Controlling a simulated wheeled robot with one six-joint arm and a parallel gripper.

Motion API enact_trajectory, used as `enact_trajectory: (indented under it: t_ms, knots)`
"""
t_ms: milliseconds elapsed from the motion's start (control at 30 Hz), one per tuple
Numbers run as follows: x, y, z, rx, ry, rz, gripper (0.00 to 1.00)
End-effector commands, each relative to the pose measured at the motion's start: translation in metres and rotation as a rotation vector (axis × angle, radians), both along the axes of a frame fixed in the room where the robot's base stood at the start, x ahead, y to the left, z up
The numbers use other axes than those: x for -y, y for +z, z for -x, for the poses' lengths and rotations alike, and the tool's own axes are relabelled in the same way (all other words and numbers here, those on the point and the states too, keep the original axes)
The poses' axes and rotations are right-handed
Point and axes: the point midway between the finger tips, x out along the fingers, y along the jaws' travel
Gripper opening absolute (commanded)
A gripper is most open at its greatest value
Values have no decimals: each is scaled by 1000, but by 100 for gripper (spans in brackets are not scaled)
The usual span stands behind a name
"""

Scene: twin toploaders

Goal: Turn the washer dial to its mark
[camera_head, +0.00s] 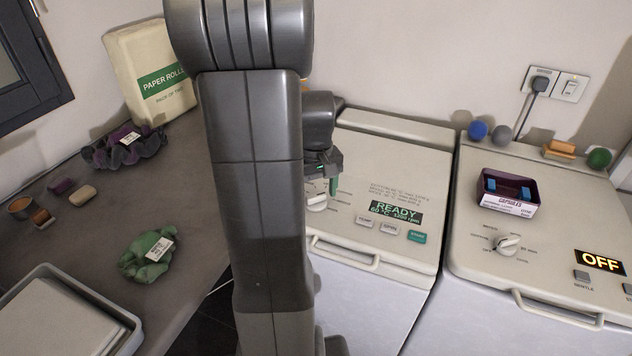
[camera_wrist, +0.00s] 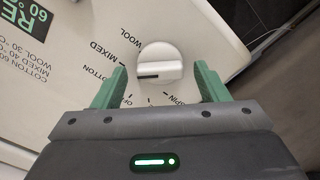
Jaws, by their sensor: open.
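The washer dial (camera_wrist: 160,66) is a round white knob with a raised grip bar. In the wrist view its dark pointer line points left, toward the COTTON side of the printed ring. In the head view the dial (camera_head: 316,203) sits on the left machine's panel, partly hidden by my arm. My gripper (camera_wrist: 161,76) is open, its green fingers on either side of the dial with visible gaps. In the head view my gripper (camera_head: 332,186) is just above the dial; contact cannot be told. The washer display (camera_head: 396,211) reads READY, 60° and 1200 rpm.
The right machine has its own dial (camera_head: 507,244), an OFF display (camera_head: 600,262) and a capsules box (camera_head: 508,191) on top. Buttons (camera_head: 390,228) and a handle (camera_head: 343,254) lie near the washer dial. A counter (camera_head: 195,230) with cloth items stands left.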

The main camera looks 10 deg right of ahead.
Motion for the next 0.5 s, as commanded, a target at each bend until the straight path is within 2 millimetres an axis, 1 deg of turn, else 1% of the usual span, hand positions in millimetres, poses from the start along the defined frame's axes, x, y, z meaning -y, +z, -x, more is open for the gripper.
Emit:
enact_trajectory:
  t_ms: [67,167,500]
  knots:
    - [0,7,0,2,0,1,67]
    - [0,22,-1,5,0,1,67]
    - [0,99,-1,6,0,1,67]
